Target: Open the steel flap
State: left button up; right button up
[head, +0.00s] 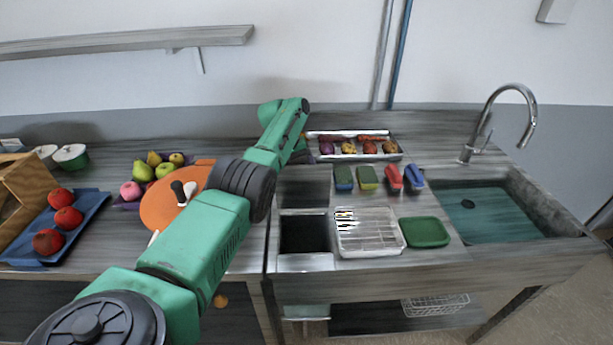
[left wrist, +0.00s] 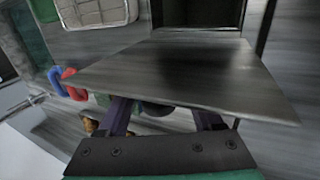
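The steel flap (head: 305,187) stands raised on the far side of a dark rectangular opening (head: 303,235) in the counter. In the left wrist view the flap (left wrist: 180,72) is a broad grey plate, tilted up, its wide free edge towards my gripper and its narrow edge at the opening (left wrist: 208,14). My left gripper (left wrist: 163,116) is on the flap's far side. Its two fingers are spread apart and reach behind the plate, which hides their tips. I cannot tell whether they touch it. In the head view my left arm largely hides this gripper. My right gripper is not in view.
A wire rack (head: 370,232) and green tray (head: 425,232) lie right of the opening. Coloured sponges (head: 368,178) and a food tray (head: 354,136) lie behind. The sink (head: 490,212) is at right; an orange board (head: 160,210) and blue tray (head: 42,238) are at left.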

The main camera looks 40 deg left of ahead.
aim_at(304, 167)
pick_arm(q)
jog(key=p+v, duration=0.2)
jog(key=v, duration=0.1)
jog(key=shift+w+r, duration=0.1)
jog(key=v, duration=1.1)
jog(key=shift+s+a+b, duration=0.15)
jog(key=shift+s+b, duration=0.1)
jog(key=shift+b, duration=0.1)
jog(key=shift+r, duration=0.1)
